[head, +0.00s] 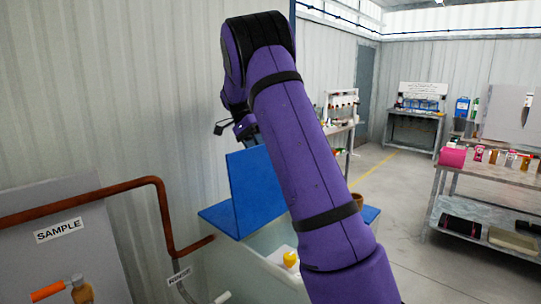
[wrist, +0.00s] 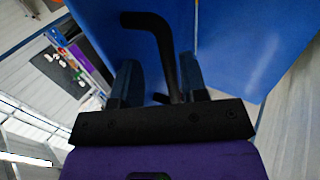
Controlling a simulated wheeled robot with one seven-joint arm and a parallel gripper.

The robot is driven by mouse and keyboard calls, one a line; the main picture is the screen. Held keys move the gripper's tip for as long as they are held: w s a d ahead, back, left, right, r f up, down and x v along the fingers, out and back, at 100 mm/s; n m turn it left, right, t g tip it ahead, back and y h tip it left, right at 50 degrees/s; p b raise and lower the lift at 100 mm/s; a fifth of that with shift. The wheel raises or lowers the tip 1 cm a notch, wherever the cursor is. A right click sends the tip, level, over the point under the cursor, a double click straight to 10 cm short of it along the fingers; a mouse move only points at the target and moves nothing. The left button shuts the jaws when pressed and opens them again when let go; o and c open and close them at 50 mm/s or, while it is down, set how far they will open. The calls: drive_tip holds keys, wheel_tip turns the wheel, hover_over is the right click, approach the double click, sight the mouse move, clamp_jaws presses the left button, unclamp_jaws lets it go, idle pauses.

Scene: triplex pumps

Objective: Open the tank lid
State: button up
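The tank (head: 250,258) stands below my arm in the head view, with a flat blue top (head: 222,217). A blue lid panel (head: 252,185) stands steeply raised above that top. In the wrist view the blue panel (wrist: 235,40) fills the upper middle and right. A black bent handle (wrist: 165,50) on it runs down between the fingers of my gripper (wrist: 160,80). The fingers are apart, with a gap on the left of the handle; the right finger is close to it or touching. In the head view my arm hides the fingers and handle.
A corrugated wall with a brown pipe (head: 160,205) and a SAMPLE panel (head: 85,250) is on the left. A yellow-capped item (head: 290,259) sits low by the tank. Shelving with bottles (head: 490,170) is on the right; open floor (head: 385,190) lies between.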

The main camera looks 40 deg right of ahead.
drive_tip(key=s+a+r, duration=0.1)
drive_tip(key=s+a, duration=0.3)
drive_tip(key=s, duration=0.7)
drive_tip(key=shift+s+a, duration=0.2)
drive_tip(key=shift+a, duration=0.15)
drive_tip(key=shift+r, duration=0.1)
drive_tip(key=s+a+r+n+t, duration=0.2)
drive_tip(key=s+a+n+t, duration=1)
drive_tip(key=s+a+n, duration=0.5)
drive_tip(key=s+a, duration=0.2)
drive_tip(key=s, duration=0.1)
drive_tip(key=shift+r+y, duration=0.2)
drive_tip(key=shift+y, duration=0.1)
drive_tip(key=shift+w, duration=0.1)
